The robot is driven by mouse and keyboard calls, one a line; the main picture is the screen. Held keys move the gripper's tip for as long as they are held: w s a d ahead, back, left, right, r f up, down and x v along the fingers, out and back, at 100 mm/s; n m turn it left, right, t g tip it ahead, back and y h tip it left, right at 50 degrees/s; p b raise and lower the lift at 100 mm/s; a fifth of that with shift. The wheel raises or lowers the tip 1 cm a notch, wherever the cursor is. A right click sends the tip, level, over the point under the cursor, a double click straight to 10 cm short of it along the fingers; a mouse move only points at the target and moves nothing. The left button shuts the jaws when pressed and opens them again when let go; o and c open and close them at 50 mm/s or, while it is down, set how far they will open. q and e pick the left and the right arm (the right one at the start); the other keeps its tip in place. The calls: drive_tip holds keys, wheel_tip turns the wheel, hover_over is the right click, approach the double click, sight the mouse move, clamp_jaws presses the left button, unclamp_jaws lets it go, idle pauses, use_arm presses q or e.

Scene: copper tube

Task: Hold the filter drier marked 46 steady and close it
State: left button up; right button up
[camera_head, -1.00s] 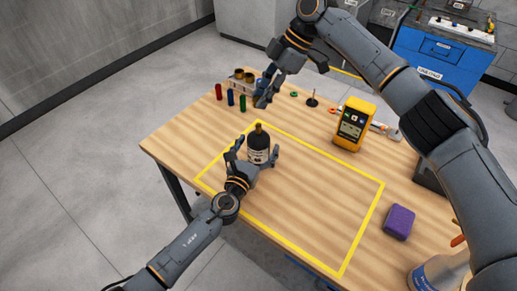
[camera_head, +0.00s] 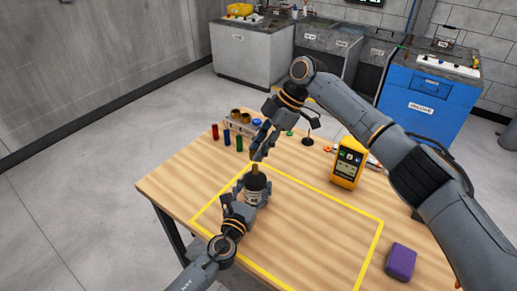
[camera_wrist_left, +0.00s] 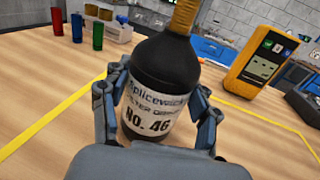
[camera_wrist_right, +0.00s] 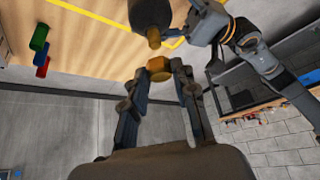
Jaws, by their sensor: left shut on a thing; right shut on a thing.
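The filter drier (camera_head: 255,184) is a black bottle with a white label and a copper neck, upright inside the yellow outline. In the left wrist view the drier (camera_wrist_left: 160,88) reads NO. 46, and my left gripper (camera_head: 253,193) is shut around its body. My right gripper (camera_head: 260,148) is just above the neck, shut on a small copper cap. The cap (camera_wrist_right: 159,69) shows between its fingertips in the right wrist view, close to the open end of the neck (camera_wrist_right: 153,38), with a small gap between them in that picture.
A rack (camera_head: 241,124) with copper pieces stands at the table's far left, with red, green and blue cylinders (camera_head: 227,137) before it. The outlined area right of the drier is clear.

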sight(255, 165)
drive_tip(key=shift+f, duration=0.5)
drive_tip(key=shift+f, duration=0.9)
drive_tip(key=shift+f, duration=0.6)
drive_tip(key=shift+s+f+m+t, duration=0.1)
drive_tip(key=shift+m+t, duration=0.3)
drive_tip(key=shift+m, duration=0.4)
drive_tip(key=shift+s+m+t, duration=0.1)
drive_tip(key=shift+m+t, duration=0.4)
drive_tip(key=shift+m, duration=0.4)
drive_tip(key=o, duration=0.9)
